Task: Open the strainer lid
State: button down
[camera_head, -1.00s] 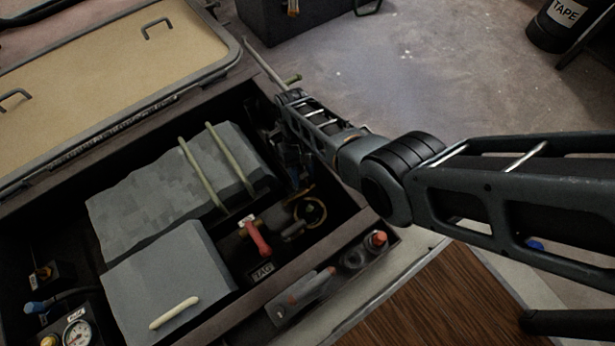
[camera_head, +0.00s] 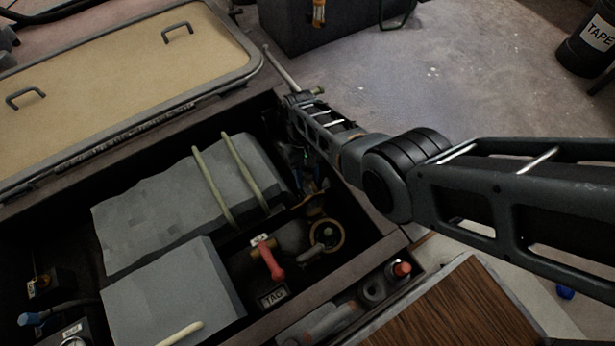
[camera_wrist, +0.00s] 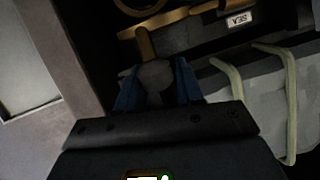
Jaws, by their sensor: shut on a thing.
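My gripper (camera_wrist: 158,88) reaches down into the dark open locker. In the wrist view its blue fingers are closed on either side of a grey rounded piece (camera_wrist: 155,74) with a brass bar (camera_wrist: 145,43) running up from it. Whether this piece belongs to the strainer lid I cannot tell. A brass ring (camera_wrist: 137,4) is cut off at the top of that view. In the head view a round fitting with a brass rim (camera_head: 342,240) sits just below my gripper (camera_head: 312,190), with a small grey part (camera_head: 310,254) beside it. The fingertips are dark and partly hidden there.
A red-handled valve (camera_head: 270,262) and a TAG label (camera_head: 272,297) lie left of the fitting. Large grey blocks (camera_head: 185,205) with pale straps fill the locker's middle. The tan hatch (camera_head: 110,65) stands open behind. A SEA label (camera_wrist: 238,20) shows in the wrist view.

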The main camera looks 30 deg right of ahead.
jog(key=shift+d+f, duration=0.15)
jog(key=shift+d, duration=0.1)
jog(key=c, duration=0.8)
grip_release()
jog(key=shift+c, duration=0.2)
jog(key=shift+a, duration=0.1)
jog(key=p+v, duration=0.3)
jog(key=v, duration=0.5)
jog(key=shift+s, duration=0.1)
